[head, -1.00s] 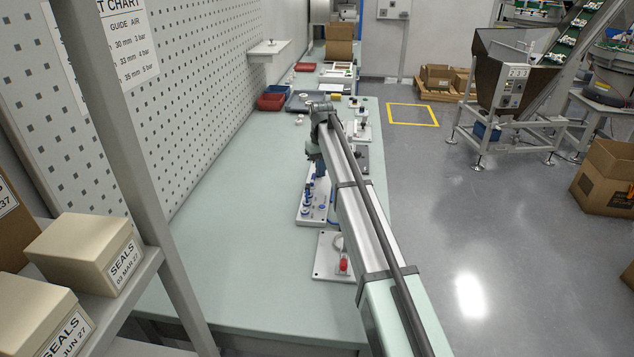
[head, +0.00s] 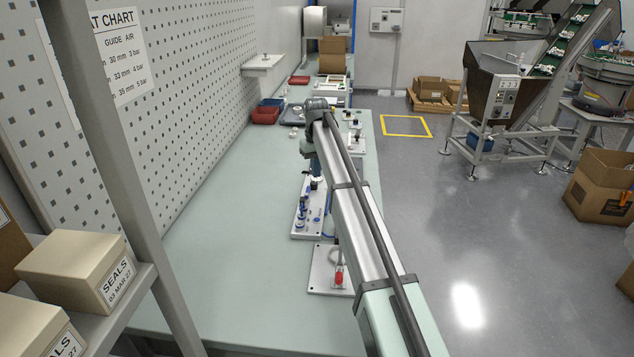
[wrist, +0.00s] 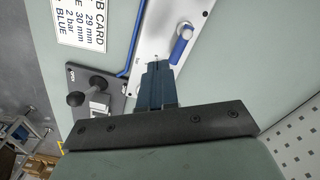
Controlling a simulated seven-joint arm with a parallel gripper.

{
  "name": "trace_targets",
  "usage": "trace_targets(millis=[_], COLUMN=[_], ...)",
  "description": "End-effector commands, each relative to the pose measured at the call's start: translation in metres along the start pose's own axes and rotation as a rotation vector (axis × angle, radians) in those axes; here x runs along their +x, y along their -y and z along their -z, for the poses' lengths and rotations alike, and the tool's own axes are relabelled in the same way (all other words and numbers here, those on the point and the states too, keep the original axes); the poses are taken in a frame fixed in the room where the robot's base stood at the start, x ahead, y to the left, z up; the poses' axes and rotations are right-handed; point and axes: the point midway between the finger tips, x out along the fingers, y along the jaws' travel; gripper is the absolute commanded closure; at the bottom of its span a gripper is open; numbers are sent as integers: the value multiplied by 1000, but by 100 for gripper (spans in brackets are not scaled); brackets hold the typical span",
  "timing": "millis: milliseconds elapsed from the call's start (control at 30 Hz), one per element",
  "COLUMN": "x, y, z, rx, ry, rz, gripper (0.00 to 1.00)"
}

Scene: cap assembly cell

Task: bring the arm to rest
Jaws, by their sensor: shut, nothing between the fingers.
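My gripper (wrist: 158,66) shows in the wrist view with its blue fingers together and nothing visible between them. Its tips are near the edge of a white fixture plate (wrist: 158,22) with a blue handle (wrist: 181,46); whether they touch it, I cannot tell. In the head view my arm reaches forward over the bench, and the gripper (head: 316,184) points down above a white plate with blue fittings (head: 300,228). The arm hides part of that plate.
The green bench (head: 225,235) is clear on its left side. A plate with a red-tipped clamp (head: 339,275) lies nearer.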

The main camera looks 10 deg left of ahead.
Motion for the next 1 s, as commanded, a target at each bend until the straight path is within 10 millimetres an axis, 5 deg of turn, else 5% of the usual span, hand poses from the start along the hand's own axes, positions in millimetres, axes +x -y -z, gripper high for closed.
trace_targets(millis=[167,267,500,700,867,1000], x=[14,28,66,112,160,207], y=[-40,-80,-179,-240,-272,-272], z=[-18,-37,-94,-148,-195,-225], rx=[46,97,236,380,510,572], ry=[-18,-40,-111,-187,-243,-239], rz=[25,53,123,165,192,204], gripper=[100,100,100,100,100,100])
